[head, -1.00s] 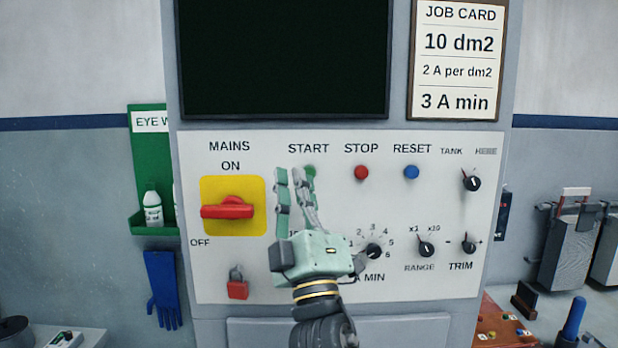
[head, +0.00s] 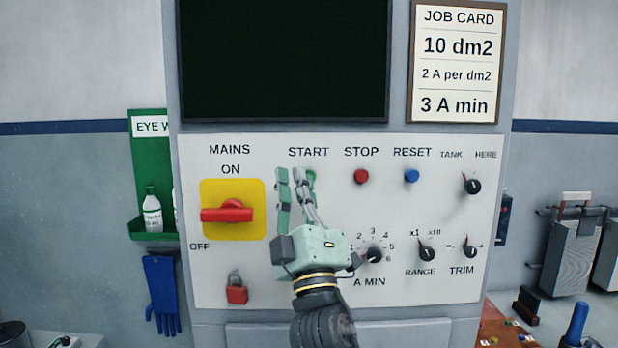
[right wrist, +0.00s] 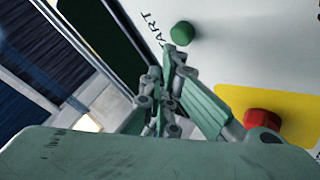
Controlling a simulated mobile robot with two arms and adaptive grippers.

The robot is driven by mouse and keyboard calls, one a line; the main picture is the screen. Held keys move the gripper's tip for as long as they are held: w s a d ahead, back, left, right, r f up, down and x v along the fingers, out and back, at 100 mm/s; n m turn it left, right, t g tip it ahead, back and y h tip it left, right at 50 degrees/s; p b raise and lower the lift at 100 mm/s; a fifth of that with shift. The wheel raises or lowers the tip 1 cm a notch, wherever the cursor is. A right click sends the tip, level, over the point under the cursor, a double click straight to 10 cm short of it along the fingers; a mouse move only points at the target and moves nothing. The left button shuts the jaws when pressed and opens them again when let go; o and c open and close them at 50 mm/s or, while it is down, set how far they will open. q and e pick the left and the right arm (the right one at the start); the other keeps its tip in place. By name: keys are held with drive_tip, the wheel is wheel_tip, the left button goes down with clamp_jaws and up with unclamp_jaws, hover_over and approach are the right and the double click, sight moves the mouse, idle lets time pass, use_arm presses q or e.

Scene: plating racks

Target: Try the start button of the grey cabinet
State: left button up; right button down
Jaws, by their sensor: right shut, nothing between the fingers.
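The grey cabinet (head: 184,300) stands in front of me with a white control panel. The start button is hidden behind my fingers in the head view, below the START label (head: 308,152). In the right wrist view it is a round green button (right wrist: 182,32) just beyond my fingertips. My right gripper (head: 297,173) is shut and empty, its fingers pointing up at the panel. In the right wrist view the fingertips (right wrist: 169,48) are close to the button; I cannot tell if they touch it. My left gripper is not in view.
A red stop button (head: 361,176) and a blue reset button (head: 412,176) are to the right. The red mains switch (head: 227,214) on its yellow plate is to the left, with a red padlock (head: 237,294) below. Several knobs fill the lower right. The screen (head: 285,60) is dark.

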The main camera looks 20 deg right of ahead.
drive_tip(key=shift+w, duration=0.15)
idle(0.7)
drive_tip(key=shift+w+d, duration=0.1)
drive_tip(key=shift+w, duration=0.2)
drive_tip(key=shift+w+d+b, duration=0.15)
drive_tip(key=shift+w+b, duration=0.3)
drive_tip(key=shift+b, duration=0.05)
idle(0.7)
idle(0.3)
drive_tip(key=shift+s+a+p, duration=0.25)
drive_tip(key=shift+s+p, duration=0.05)
drive_tip(key=shift+s, duration=0.6)
drive_tip(key=s, duration=0.2)
drive_tip(key=s+a+p, duration=0.1)
drive_tip(key=s, duration=0.1)
drive_tip(key=shift+s+a, duration=0.2)
drive_tip(key=shift+s, duration=0.2)
